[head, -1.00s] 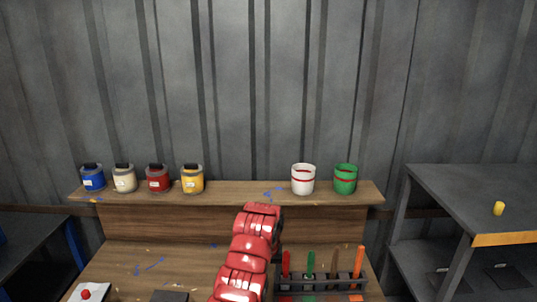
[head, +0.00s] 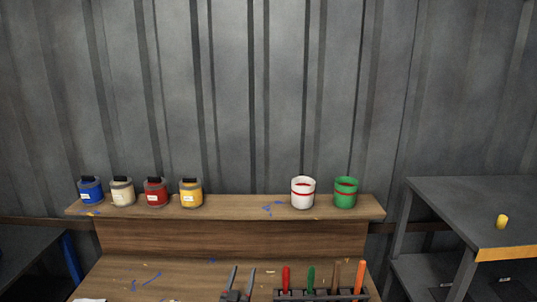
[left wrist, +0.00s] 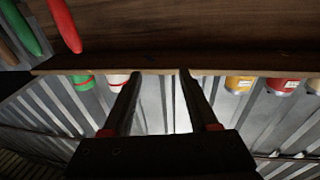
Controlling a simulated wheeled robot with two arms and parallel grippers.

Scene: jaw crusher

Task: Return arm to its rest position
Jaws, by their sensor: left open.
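My left gripper (head: 241,273) shows at the bottom middle of the head view, with two thin dark fingers pointing up, apart and with nothing between them. The rest of my left arm is below the picture. In the left wrist view the open left gripper (left wrist: 161,75) has only the shelf edge and wall behind its fingers. My right gripper is not in view.
The wooden shelf (head: 240,207) holds several paint jars, a white cup (head: 303,193) and a green cup (head: 346,193). A dark rack (head: 321,295) with several coloured-handled tools stands right of the gripper. A grey table (head: 470,205) is at right.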

